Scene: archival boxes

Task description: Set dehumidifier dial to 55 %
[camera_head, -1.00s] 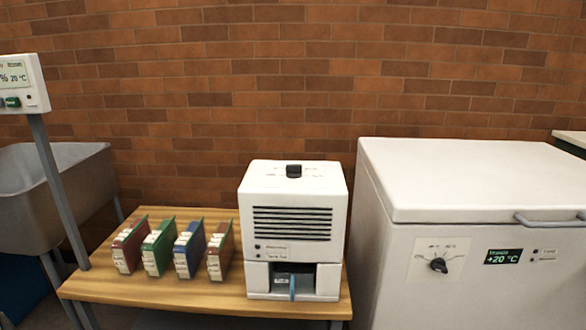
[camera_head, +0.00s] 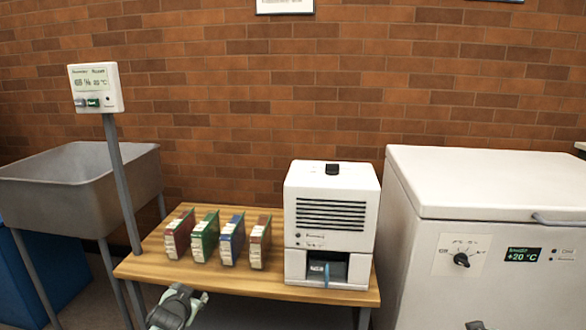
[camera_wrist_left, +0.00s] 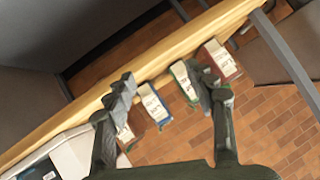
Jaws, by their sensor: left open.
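The dehumidifier (camera_head: 304,245) is a white box with dark vent slots, standing at the right end of the wooden table. Its black dial (camera_head: 332,169) is on the top face; the marks around it are too small to read. Part of a white casing, apparently the dehumidifier (camera_wrist_left: 62,160), shows at the lower left of the left wrist view. My left gripper (camera_head: 188,296) is low at the table's front edge, left of the dehumidifier and away from the dial. In the left wrist view the gripper (camera_wrist_left: 163,90) is open with nothing held. A dark tip at the bottom right may be my right gripper (camera_head: 475,325).
Several coloured binders (camera_head: 204,238) stand on the wooden table (camera_head: 150,268) left of the dehumidifier. A display on a post (camera_head: 96,88) and a grey sink (camera_head: 60,185) are further left. A white chest freezer (camera_head: 480,180) with its own dial stands close on the right.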

